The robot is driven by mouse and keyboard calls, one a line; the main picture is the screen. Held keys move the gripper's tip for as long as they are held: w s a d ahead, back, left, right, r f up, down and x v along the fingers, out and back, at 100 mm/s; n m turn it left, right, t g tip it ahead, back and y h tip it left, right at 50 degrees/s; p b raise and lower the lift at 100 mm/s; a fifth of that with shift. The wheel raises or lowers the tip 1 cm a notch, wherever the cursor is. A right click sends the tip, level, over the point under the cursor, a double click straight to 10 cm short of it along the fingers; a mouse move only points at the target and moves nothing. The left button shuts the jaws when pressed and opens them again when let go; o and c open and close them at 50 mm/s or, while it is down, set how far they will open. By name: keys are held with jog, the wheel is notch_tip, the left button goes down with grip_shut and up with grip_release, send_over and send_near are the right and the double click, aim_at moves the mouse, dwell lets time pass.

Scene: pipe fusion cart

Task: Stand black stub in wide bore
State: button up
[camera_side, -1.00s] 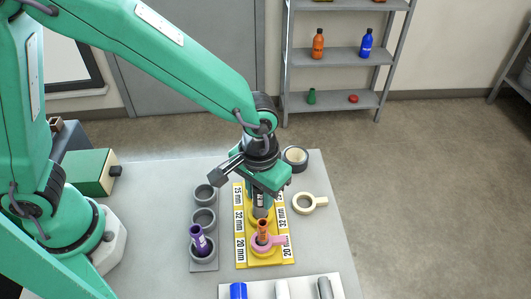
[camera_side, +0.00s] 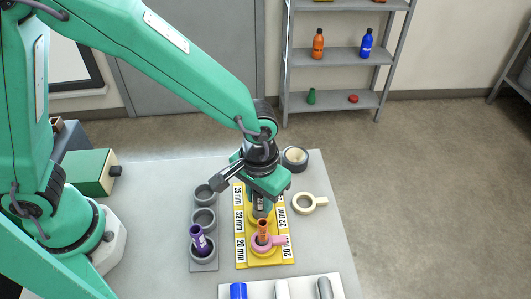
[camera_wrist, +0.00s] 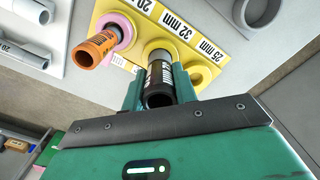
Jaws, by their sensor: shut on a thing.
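My gripper (camera_wrist: 159,88) is shut on the black stub (camera_wrist: 159,90), with a jaw on each side of it. In the side view my gripper (camera_side: 260,203) is over the middle of the yellow plate (camera_side: 240,222), and the stub (camera_side: 260,209) looks upright. In the wrist view the plate (camera_wrist: 118,8) has printed sizes, and the stub's far end is at the middle bore (camera_wrist: 150,48), beside the 32 mm label. I cannot tell how deep it sits. An orange stub (camera_wrist: 98,48) stands in the neighbouring bore with a pink ring (camera_wrist: 122,25) around it.
A grey holder (camera_side: 204,264) left of the plate has several cups, with a purple stub (camera_side: 198,238) in the front one. A cream ring (camera_side: 304,203) and a dark tape roll (camera_side: 295,157) lie to the right. A white tray with tubes (camera_side: 260,288) is in front.

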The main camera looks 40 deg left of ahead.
jog(key=shift+f, duration=0.45)
jog(key=o, duration=1)
jog(key=shift+o, duration=0.2)
jog(key=shift+r, duration=3.9)
jog(key=shift+a, duration=0.1)
